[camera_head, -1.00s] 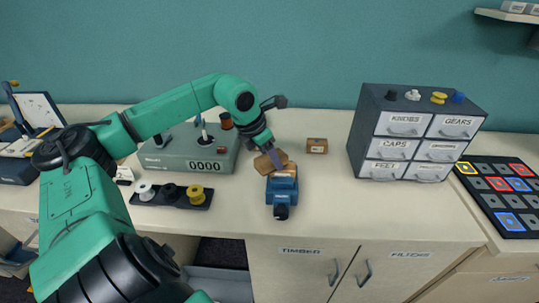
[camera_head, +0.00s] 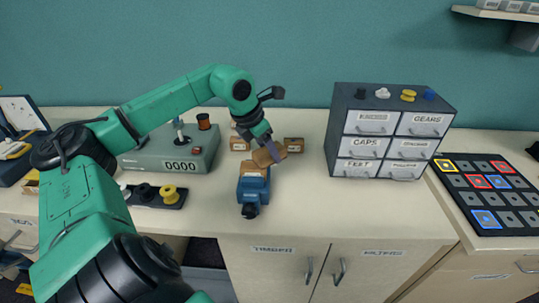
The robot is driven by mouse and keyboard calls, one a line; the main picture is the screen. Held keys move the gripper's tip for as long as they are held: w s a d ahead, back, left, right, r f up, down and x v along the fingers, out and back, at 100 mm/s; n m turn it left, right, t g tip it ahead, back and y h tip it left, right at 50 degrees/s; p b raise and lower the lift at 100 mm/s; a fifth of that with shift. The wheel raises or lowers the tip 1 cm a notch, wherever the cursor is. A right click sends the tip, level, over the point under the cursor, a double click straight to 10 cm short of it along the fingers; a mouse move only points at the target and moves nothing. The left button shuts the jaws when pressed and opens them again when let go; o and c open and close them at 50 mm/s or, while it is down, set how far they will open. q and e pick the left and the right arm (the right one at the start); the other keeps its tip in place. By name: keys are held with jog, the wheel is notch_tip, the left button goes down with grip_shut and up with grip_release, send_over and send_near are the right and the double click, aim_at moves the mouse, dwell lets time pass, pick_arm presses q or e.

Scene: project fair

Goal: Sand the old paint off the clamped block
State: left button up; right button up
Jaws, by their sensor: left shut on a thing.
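A blue vise (camera_head: 254,186) stands near the front edge of the worktop, left of the drawer cabinet. My left gripper (camera_head: 268,146) is shut on a brown, tilted block (camera_head: 266,157), which looks like a sanding block. It is over the back right of the vise's top. I cannot tell whether it touches anything in the vise. The clamped block is not clearly seen, as the held block and the gripper cover the area at the jaws. Any paint on it is too small to make out. My right gripper is not in view.
A small box (camera_head: 294,145) and another (camera_head: 239,144) stand behind the vise. A grey device (camera_head: 180,160) reading 0000 and a dark spool tray (camera_head: 172,203) are to the left. A drawer cabinet (camera_head: 380,138) is to the right. Worktop right of the vise is clear.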

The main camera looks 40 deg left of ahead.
pick_arm(q)
jog(key=r, duration=0.1)
jog(key=s+a+r+p, duration=0.1)
jog(key=shift+r, duration=0.3)
jog(key=shift+w+d+r+p, duration=0.15)
jog(key=shift+r+p, duration=0.35)
jog(key=shift+r, duration=0.1)
jog(key=shift+w+d+r+p, duration=0.1)
jog(key=shift+r+p, duration=0.35)
jog(key=shift+r, duration=0.1)
jog(key=shift+s+a+r, duration=0.1)
jog(key=shift+r, duration=0.45)
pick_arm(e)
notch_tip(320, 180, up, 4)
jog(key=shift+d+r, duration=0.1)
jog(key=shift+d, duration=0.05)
pick_arm(q)
jog(key=shift+f, duration=0.1)
